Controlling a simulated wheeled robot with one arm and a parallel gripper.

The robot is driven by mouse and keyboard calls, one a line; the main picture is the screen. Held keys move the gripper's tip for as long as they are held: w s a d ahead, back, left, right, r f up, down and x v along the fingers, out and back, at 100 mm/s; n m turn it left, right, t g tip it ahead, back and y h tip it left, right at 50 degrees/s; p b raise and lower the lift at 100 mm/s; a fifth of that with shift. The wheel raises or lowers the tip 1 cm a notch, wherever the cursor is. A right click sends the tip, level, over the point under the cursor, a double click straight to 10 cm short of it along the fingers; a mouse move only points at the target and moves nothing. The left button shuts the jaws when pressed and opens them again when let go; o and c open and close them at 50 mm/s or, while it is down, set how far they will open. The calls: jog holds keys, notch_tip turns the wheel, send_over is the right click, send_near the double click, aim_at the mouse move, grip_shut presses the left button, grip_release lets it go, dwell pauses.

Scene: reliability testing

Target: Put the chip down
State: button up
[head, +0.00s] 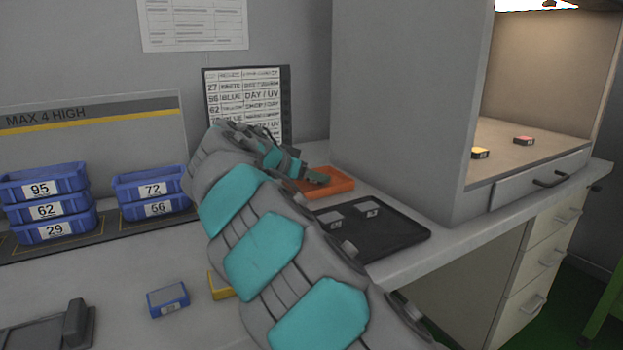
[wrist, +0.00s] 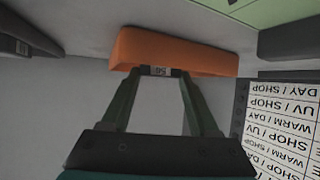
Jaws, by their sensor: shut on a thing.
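My gripper (wrist: 160,76) is shut on a small grey chip (wrist: 159,71) whose pale label reads 56, upside down in the wrist view. The fingertips and chip are at the edge of the orange tray (wrist: 190,56). Whether the chip touches the tray, I cannot tell. In the head view my gripper (head: 318,178) is over the orange tray (head: 340,186), beside the tall grey cabinet. The held chip cannot be made out there.
A black tray (head: 400,236) with a few grey chips lies in front of the orange tray. Stacked blue bins (head: 45,210) stand left. A blue box (head: 167,300) and a partly hidden yellow box (head: 220,287) lie nearer. A lit booth (head: 530,130) holds two coloured chips.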

jog(key=shift+f, duration=0.4)
jog(key=shift+f, duration=0.15)
jog(key=o, duration=1.3)
jog(key=shift+o, duration=0.2)
jog(key=shift+r, duration=0.2)
jog(key=v, duration=1.2)
jog(key=shift+b, duration=0.3)
